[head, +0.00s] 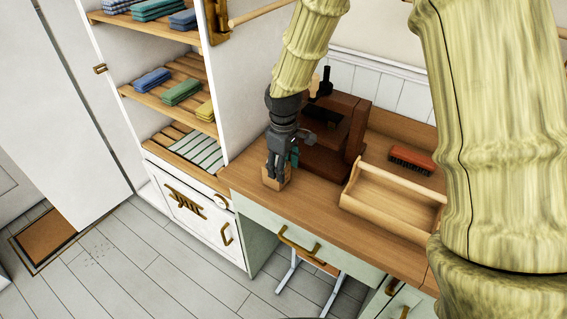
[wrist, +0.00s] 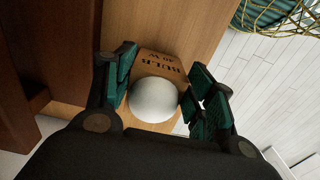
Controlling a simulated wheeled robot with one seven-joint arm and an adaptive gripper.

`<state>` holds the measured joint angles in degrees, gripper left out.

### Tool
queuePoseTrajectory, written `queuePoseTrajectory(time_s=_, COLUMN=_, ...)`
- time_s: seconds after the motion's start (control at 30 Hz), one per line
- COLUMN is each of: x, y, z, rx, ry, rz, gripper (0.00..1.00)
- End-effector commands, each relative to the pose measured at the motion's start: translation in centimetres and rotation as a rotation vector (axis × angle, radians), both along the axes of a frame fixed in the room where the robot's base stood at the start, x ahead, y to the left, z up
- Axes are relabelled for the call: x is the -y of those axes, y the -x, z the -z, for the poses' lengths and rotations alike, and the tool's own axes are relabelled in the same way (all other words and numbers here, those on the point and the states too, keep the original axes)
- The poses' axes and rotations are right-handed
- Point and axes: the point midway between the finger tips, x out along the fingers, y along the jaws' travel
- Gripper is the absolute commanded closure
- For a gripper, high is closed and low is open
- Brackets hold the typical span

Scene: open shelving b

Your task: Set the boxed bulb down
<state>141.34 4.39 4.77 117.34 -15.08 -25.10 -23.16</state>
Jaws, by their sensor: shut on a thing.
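The boxed bulb is a small brown cardboard box (wrist: 160,67) printed "BULB 40 W", with a round white bulb (wrist: 155,100) showing at its near side in the wrist view. My gripper (wrist: 158,92) has its green-padded fingers on either side of it and is shut on it. In the head view, my gripper (head: 277,172) points down at the left end of the wooden counter (head: 330,208), with the box (head: 276,181) between its fingertips. The box is at or just above the counter top near its front edge; I cannot tell whether it touches.
A dark brown wooden cabinet (head: 350,125) stands close behind and right of my gripper. A wooden tray (head: 390,205) and a red brush (head: 411,159) are farther right. Open shelves with folded cloths (head: 181,92) stand left. The counter's front edge is close.

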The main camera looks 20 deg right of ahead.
Motion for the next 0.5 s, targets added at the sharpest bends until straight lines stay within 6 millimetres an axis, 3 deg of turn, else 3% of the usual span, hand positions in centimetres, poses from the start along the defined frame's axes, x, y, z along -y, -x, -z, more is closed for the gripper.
queuePoseTrajectory(time_s=0.37, x=0.0, y=-0.04, z=0.32, rx=0.001, ry=0.0, rz=0.0, gripper=0.69)
queuePoseTrajectory(time_s=0.4, x=0.0, y=-0.03, z=0.35, rx=0.001, ry=0.0, rz=0.0, gripper=0.43)
queuePoseTrajectory(time_s=0.5, x=0.0, y=-0.04, z=0.31, rx=0.002, ry=0.0, rz=0.0, gripper=0.25)
